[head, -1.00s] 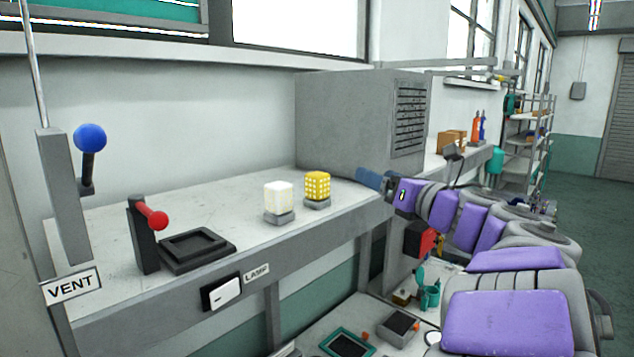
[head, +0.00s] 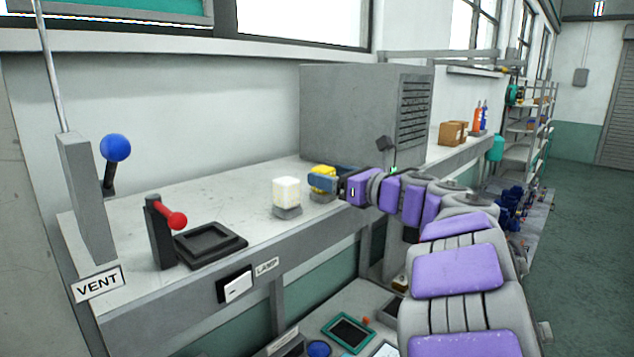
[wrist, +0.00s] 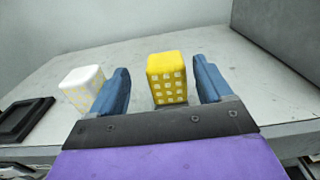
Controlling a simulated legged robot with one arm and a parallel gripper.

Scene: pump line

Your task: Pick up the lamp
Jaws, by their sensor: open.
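Two lamp-like blocks stand on the grey bench. The yellow lamp (head: 322,181) has a grid of pale squares and a grey base; in the head view my gripper partly hides it. In the wrist view the yellow lamp (wrist: 167,78) stands upright between my open fingers, with a gap on each side. The white lamp (head: 286,193) stands on a grey base to its left; in the wrist view this white lamp (wrist: 82,87) is outside the left finger. My gripper (wrist: 165,90) is open and holds nothing; in the head view my gripper (head: 323,182) is at the yellow lamp.
A large grey vented box (head: 352,115) stands behind and right of the lamps. A black square tray (head: 210,244), a red-knobbed lever (head: 174,220) and a blue-knobbed lever (head: 115,148) are at the left. A LAMP label (head: 266,267) marks the bench front.

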